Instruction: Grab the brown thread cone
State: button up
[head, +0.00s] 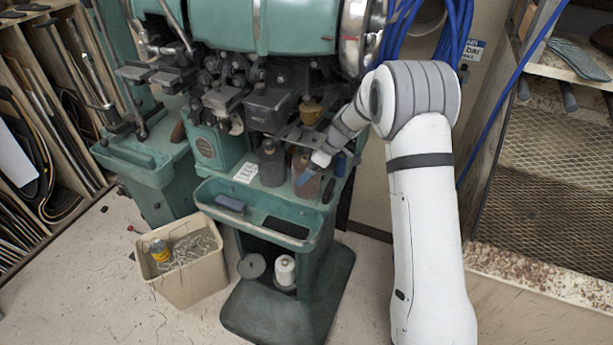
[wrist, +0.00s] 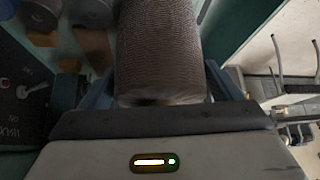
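The brown thread cone (wrist: 160,50) fills the upper middle of the wrist view, with ribbed brown thread wound around it. My gripper (wrist: 160,88) has one finger on each side of the cone, very close to its sides. Whether the fingers press on it is not clear. In the head view my gripper (head: 307,173) reaches down to the right end of the green machine's ledge, where the brown cone (head: 313,186) shows partly behind a blue finger. The cone's far end is cut off in the wrist view.
A dark grey cone (head: 271,163) stands just left of my gripper. The green machine (head: 255,217) has a tray in front and a white cone (head: 285,271) below. A beige bin (head: 187,284) stands on the floor at left. A mesh rack (head: 550,190) is at right.

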jog(key=c, duration=0.8)
jog(key=shift+r, duration=0.1)
